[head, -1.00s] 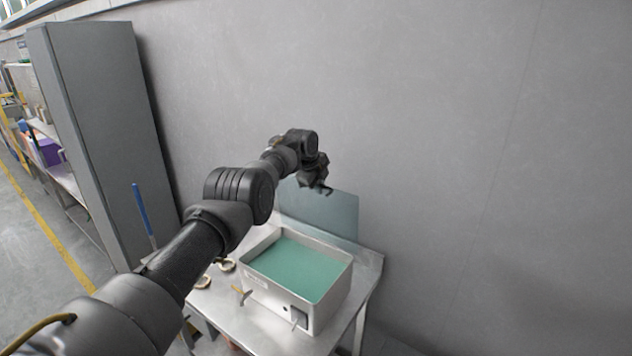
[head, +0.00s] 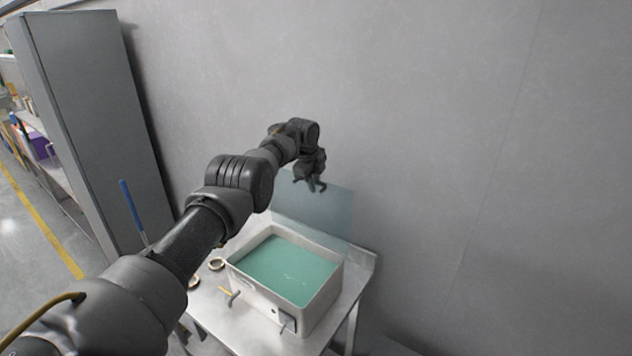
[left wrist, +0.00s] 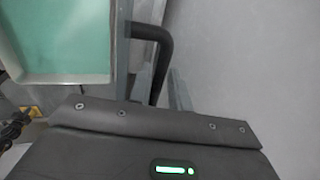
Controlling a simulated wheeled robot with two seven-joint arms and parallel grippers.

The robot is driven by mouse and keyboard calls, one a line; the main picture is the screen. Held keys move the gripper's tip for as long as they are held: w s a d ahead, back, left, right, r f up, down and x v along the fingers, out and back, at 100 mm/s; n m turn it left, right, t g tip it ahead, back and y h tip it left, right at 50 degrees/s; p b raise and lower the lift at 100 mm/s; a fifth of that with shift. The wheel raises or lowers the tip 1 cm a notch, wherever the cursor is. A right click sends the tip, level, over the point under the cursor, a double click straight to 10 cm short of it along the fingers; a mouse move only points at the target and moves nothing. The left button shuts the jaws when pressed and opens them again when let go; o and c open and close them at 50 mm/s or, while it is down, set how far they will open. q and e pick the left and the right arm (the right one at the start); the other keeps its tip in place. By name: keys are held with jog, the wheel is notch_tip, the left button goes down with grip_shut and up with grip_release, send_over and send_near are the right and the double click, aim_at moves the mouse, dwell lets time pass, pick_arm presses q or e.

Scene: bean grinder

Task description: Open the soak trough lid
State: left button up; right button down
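The soak trough (head: 255,291) is a pale box on a metal table, filled with teal liquid. Its lid (head: 335,222) is a translucent bluish panel standing raised along the trough's back side, leaving the top uncovered. My left gripper (head: 311,186) is at the lid's upper edge, with its fingers spread. In the left wrist view the trough's rim (left wrist: 70,79) is at upper left. A dark bent bar (left wrist: 164,45), apparently the lid's handle, is close to the fingers; whether they touch it I cannot tell. My right gripper is not in view.
The metal table (head: 236,329) stands against a bare grey wall (head: 480,150). Round rings (head: 216,264) lie on it left of the trough. A tall grey cabinet (head: 85,120) and a blue-handled tool (head: 132,207) are at the left.

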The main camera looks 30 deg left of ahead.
pick_arm(q)
jog(key=shift+o, duration=0.4)
jog(key=shift+a, duration=0.15)
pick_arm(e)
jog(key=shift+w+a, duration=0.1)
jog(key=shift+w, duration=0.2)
pick_arm(q)
jog(key=shift+r, duration=0.1)
